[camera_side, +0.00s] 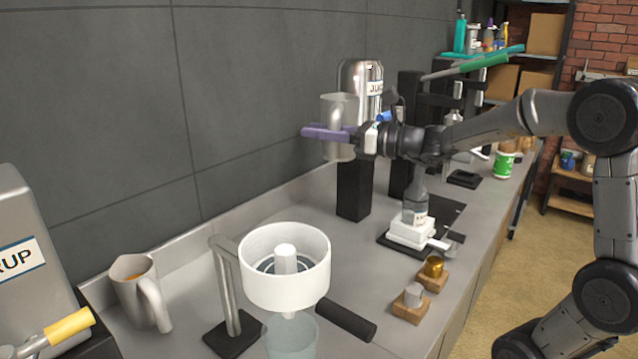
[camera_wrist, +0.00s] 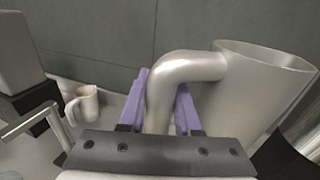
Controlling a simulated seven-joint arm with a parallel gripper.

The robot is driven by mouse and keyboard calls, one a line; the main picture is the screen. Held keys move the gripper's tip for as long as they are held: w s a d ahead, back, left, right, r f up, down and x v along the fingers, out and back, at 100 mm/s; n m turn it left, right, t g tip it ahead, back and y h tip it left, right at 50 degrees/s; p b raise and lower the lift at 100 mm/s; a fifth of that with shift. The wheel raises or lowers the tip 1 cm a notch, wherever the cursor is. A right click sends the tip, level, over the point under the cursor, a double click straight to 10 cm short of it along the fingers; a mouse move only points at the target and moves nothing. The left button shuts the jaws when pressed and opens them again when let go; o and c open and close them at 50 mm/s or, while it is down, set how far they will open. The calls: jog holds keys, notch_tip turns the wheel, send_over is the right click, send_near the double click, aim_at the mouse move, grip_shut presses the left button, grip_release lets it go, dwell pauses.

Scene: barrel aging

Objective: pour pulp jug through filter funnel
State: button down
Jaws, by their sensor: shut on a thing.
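My gripper (camera_side: 335,133) has purple fingers and is shut on the handle of a grey metal jug (camera_side: 341,104). The jug is held upright in the air, in front of a dark stand with a silver tank. In the wrist view the held jug (camera_wrist: 255,90) fills the right side, with its handle between the purple fingers (camera_wrist: 172,100). Its contents are hidden. The white filter funnel (camera_side: 285,281) sits on a stand at the front, with a clear vessel (camera_side: 291,338) below it. My gripper is behind and above the funnel, well apart from it.
Another jug (camera_side: 140,290) with orange-brown contents stands on the counter at left, near a silver syrup tank (camera_side: 30,265). A white scale-like device (camera_side: 411,231) and two small wooden blocks (camera_side: 411,306) lie at right. A dark handle (camera_side: 346,321) juts beside the funnel.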

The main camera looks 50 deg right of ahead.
notch_tip(320, 180, up, 10)
jog(key=f, duration=0.1)
jog(key=s+a+r+n+g+y, duration=0.1)
jog(key=s+a+n+g+y, duration=0.35)
jog(key=a, duration=0.75)
jog(key=s+a+f+n+g+y, duration=0.1)
jog(key=s+a+n+g+y, duration=0.45)
jog(key=s, duration=0.55)
jog(key=s+a+n+g+y, duration=0.35)
jog(key=s+a+g, duration=0.25)
jog(key=s+a, duration=0.45)
jog(key=shift+h, duration=0.35)
jog(key=shift+s+d+f, duration=0.25)
jog(key=shift+s+f, duration=0.05)
jog(key=shift+f, duration=0.55)
jog(key=shift+s+d+f, duration=0.3)
jog(key=shift+f, duration=0.55)
jog(key=shift+s+d+f, duration=0.25)
jog(key=shift+s+f, duration=0.05)
jog(key=shift+f, duration=0.55)
jog(key=r+m, duration=0.1)
jog(key=s+r+m, duration=0.1)
jog(key=r, duration=0.1)
jog(key=shift+d+m+h, duration=0.15)
jog(key=shift+m+h, duration=0.15)
jog(key=shift+m, duration=0.05)
jog(key=shift+r, duration=0.1)
